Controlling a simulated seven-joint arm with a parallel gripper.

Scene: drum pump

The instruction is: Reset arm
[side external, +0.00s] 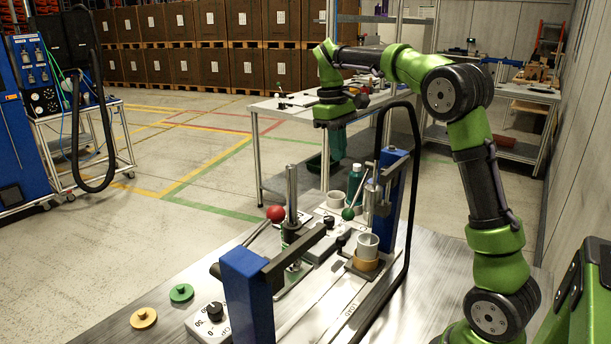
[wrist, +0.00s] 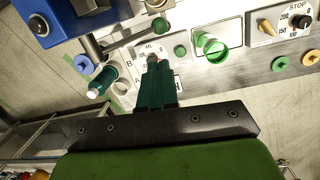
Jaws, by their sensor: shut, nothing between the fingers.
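My arm is green and black and arches over the right side of the bench. My gripper (side external: 338,148) hangs pointing down above the far end of the pump rig in the side external view. Its teal fingers are together with nothing between them. In the wrist view my gripper (wrist: 156,75) reaches over the rig's panel, its closed fingers hiding part of a marked dial plate. The pump rig (side external: 247,285) has blue posts, a lever with a red ball (side external: 275,213) and a lever with a green ball (side external: 348,213).
A green-and-white bottle (side external: 354,184) and a white cup (side external: 368,244) stand at the rig. A black hoop (side external: 417,190) rises between rig and arm. A green disc (side external: 181,293) and a yellow disc (side external: 143,317) lie at front left. A white table (side external: 300,112) stands behind.

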